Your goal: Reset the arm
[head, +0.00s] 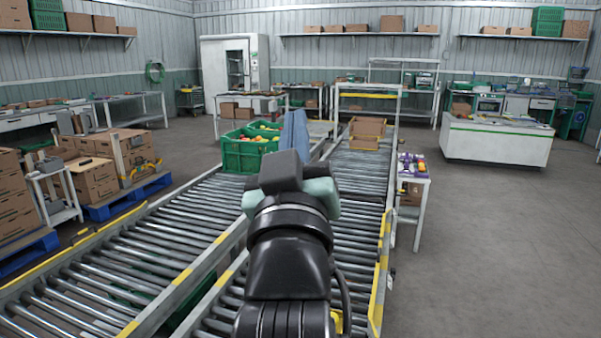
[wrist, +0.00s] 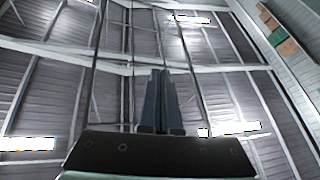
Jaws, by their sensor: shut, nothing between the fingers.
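My arm rises in the middle of the head view, over the roller conveyors. My gripper (head: 294,128) shows there as blue-grey fingers above the wrist, pointing up and away. In the wrist view my gripper (wrist: 160,76) has its two fingers together, with nothing between them. The gripper touches nothing that I can see. My arm hides part of the conveyors behind it.
A green crate (head: 240,155) of tomatoes stands on the left conveyor (head: 150,250), left of my gripper. The floor (head: 500,250) at right is clear.

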